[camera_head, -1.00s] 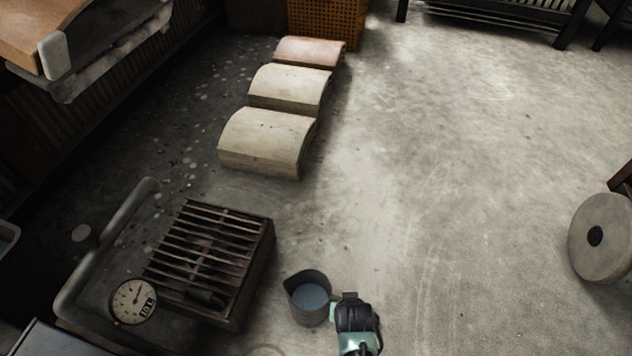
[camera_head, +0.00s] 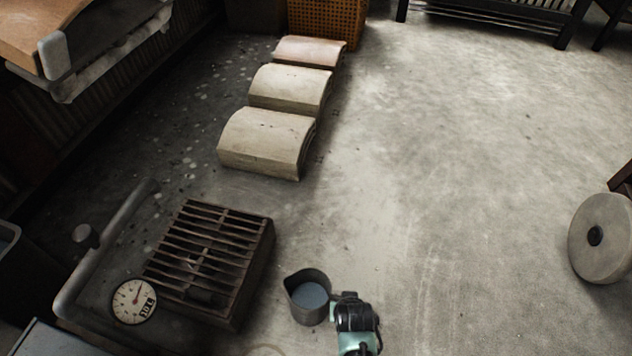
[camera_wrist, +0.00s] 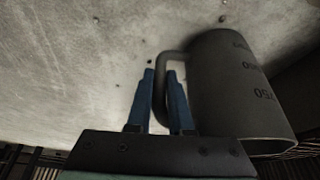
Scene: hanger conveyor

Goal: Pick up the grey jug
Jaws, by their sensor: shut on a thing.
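The grey jug (camera_head: 309,296) is at the bottom middle of the head view, its open top facing the camera and its inside bluish grey. In the wrist view the jug (camera_wrist: 235,88) shows dark volume markings on its side and a looped handle on its left. My gripper (camera_wrist: 164,92) has its two blue fingers on either side of the handle and is shut on it. In the head view my wrist (camera_head: 355,318) is just right of the jug and the fingertips are hidden. I cannot tell whether the jug touches the floor.
A slatted metal crate (camera_head: 212,262) stands close to the left of the jug. A round dial gauge (camera_head: 134,301) is beside it. Several curved blocks (camera_head: 268,143) lie in a row further back. A stone wheel (camera_head: 602,238) is at the right edge. The floor between is clear.

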